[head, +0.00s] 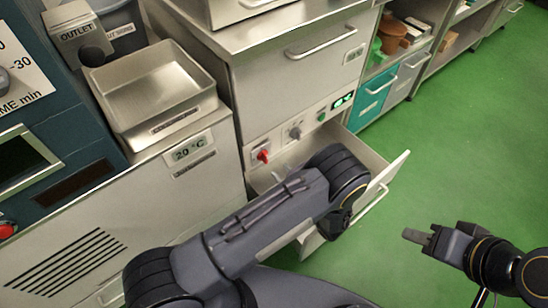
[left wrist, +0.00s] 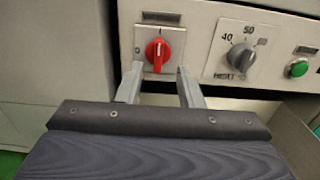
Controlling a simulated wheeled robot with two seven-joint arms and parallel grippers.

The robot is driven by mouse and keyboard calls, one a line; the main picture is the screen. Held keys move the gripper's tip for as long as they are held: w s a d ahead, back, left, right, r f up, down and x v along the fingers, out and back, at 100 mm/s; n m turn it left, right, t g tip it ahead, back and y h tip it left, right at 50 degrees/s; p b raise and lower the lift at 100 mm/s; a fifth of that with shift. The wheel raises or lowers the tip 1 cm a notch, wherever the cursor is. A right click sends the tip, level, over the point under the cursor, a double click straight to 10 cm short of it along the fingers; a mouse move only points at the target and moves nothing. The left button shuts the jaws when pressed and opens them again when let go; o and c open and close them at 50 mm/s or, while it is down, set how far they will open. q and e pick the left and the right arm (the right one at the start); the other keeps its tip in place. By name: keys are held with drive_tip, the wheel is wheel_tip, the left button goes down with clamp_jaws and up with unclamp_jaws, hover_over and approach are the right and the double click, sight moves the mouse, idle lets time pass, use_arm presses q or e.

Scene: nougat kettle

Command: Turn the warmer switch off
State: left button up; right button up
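The red warmer switch (head: 263,156) is on the front panel of the steel unit. In the left wrist view the red knob (left wrist: 158,52) stands upright on its plate, with a 0 mark at its left and a I mark above. My left gripper (left wrist: 160,86) is open, its two fingers apart just below the knob with nothing between them.
A grey dial (head: 295,133) and a green button (head: 321,116) are right of the switch. An open drawer (head: 391,172) juts out below the panel. A steel tray (head: 150,85) sits on the left unit. Green floor is clear at right.

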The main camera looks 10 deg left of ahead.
sight(267, 158)
use_arm(q)
drive_tip(key=b+x, duration=0.1)
drive_tip(key=x, duration=0.6)
drive_tip(key=shift+w+a, duration=0.15)
drive_tip(key=shift+a, duration=0.15)
clamp_jaws()
